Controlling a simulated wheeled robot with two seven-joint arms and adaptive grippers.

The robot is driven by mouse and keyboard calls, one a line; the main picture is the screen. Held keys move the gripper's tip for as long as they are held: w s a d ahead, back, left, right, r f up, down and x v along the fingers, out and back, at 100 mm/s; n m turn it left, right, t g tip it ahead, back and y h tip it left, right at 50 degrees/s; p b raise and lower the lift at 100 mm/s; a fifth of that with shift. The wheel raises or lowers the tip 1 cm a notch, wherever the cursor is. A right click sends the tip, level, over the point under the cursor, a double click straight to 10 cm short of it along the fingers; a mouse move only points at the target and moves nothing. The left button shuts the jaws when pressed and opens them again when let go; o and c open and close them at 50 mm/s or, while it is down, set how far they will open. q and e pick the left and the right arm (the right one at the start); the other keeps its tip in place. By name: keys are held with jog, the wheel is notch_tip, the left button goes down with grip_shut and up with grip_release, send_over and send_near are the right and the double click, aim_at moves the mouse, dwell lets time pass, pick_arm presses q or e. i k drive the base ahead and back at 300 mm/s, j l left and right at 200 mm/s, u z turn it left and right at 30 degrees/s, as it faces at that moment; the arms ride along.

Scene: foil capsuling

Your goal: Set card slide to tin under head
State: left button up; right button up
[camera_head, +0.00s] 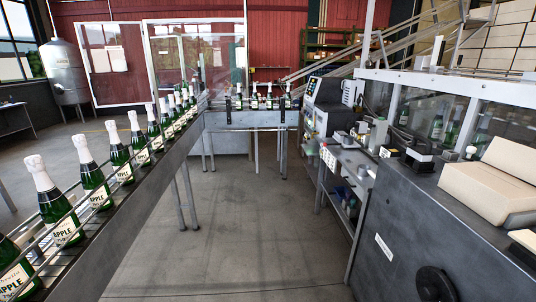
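Neither of my grippers is in view. A side bench (352,183) stands right of centre with several small objects on it. A pale card-like piece (329,158) with dark marks shows at its left edge. I cannot tell whether this is the card slide. Small grey and white devices (378,133) stand at the back of the bench, too small to make out. I cannot pick out the tin or the head with certainty. A dark machine with a control panel (326,92) stands behind the bench.
Green bottles with white foil tops (95,186) line a railed conveyor (150,185) on the left. More bottles stand on the far cross conveyor (245,118). A grey machine cabinet (405,235) with cartons (485,190) fills the right. The concrete floor (245,215) between is clear.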

aim_at(338, 136)
jog(key=i+j+z, duration=0.1)
jog(key=i, duration=1.45)
jog(key=i+j+z, duration=0.1)
jog(key=i+z, duration=0.3)
jog(key=i, duration=0.4)
jog(key=i+z, duration=0.4)
jog(key=i+j+z, duration=0.2)
jog(key=i+z, duration=0.2)
jog(key=i+j+z, duration=0.25)
jog(key=i+z, duration=0.2)
